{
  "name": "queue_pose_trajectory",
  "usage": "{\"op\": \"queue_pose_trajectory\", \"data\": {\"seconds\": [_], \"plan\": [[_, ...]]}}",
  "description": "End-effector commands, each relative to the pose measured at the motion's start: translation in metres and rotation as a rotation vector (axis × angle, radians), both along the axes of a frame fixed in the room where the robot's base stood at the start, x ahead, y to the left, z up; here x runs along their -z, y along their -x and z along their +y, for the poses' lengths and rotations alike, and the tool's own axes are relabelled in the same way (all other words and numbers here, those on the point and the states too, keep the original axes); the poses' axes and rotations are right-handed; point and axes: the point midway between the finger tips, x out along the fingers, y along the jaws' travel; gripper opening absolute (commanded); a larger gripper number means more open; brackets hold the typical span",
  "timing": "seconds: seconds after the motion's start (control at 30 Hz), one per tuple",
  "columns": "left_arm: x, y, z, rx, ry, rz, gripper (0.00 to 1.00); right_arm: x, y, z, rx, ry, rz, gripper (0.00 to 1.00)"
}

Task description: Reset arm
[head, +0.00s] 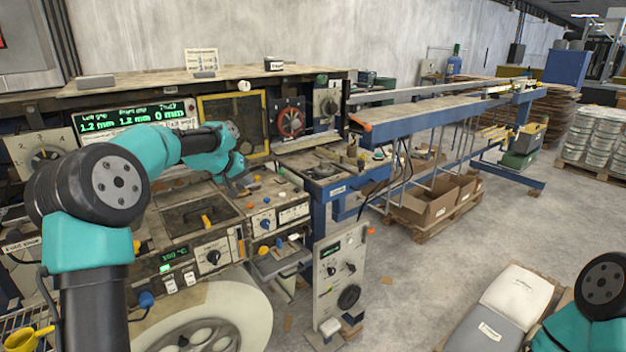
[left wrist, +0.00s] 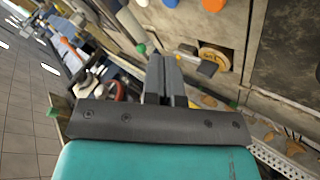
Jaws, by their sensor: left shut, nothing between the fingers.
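My left arm comes in from the left in the head view, teal and black, and reaches over the machine's control panel. My left gripper (head: 243,185) is small there, close to the panel's knobs. In the left wrist view its two grey fingers (left wrist: 164,66) lie together, shut, with nothing seen between them. Of my right arm only a teal and black part shows at the lower right corner of the head view; its gripper is out of view. The laminating machine (head: 180,235) has a worn panel with coloured knobs and a green display (head: 128,117).
A large white roll (head: 235,310) sits below the panel. A small control box (head: 340,275) stands in front. A blue-framed conveyor (head: 430,118) runs to the back right, with cardboard boxes (head: 425,205) under it. Grey and white sacks (head: 517,293) lie at lower right. The concrete floor between is mostly clear.

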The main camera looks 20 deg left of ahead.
Motion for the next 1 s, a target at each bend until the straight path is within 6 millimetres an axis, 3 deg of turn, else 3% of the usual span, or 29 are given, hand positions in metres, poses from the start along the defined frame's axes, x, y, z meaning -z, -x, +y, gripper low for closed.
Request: {"op": "queue_pose_trajectory", "data": {"seconds": [0.13, 0.23, 0.33, 0.43, 0.67, 0.87, 1.0], "plan": [[0.003, 0.001, -0.016, 0.027, -0.007, -0.002, 0.0, 0.0, 0.0, 0.0, 0.0, 0.0, 0.0, 0.43], [0.013, 0.005, -0.045, 0.074, -0.02, -0.002, 0.0, 0.0, 0.0, 0.0, 0.0, 0.0, 0.0, 0.43], [0.044, 0.012, -0.081, 0.126, -0.042, 0.017, 0.0, 0.0, 0.0, 0.0, 0.0, 0.0, 0.0, 0.43], [0.097, 0.022, -0.103, 0.149, -0.061, 0.063, 0.0, 0.0, 0.0, 0.0, 0.0, 0.0, 0.0, 0.43], [0.222, 0.063, -0.131, 0.156, -0.088, 0.188, 0.0, 0.0, 0.0, 0.0, 0.0, 0.0, 0.0, 0.43], [0.321, 0.124, -0.153, 0.172, -0.107, 0.3, 0.0, 0.0, 0.0, 0.0, 0.0, 0.0, 0.0, 0.43], [0.381, 0.18, -0.169, 0.193, -0.114, 0.375, 0.0, 0.0, 0.0, 0.0, 0.0, 0.0, 0.0, 0.43]]}}
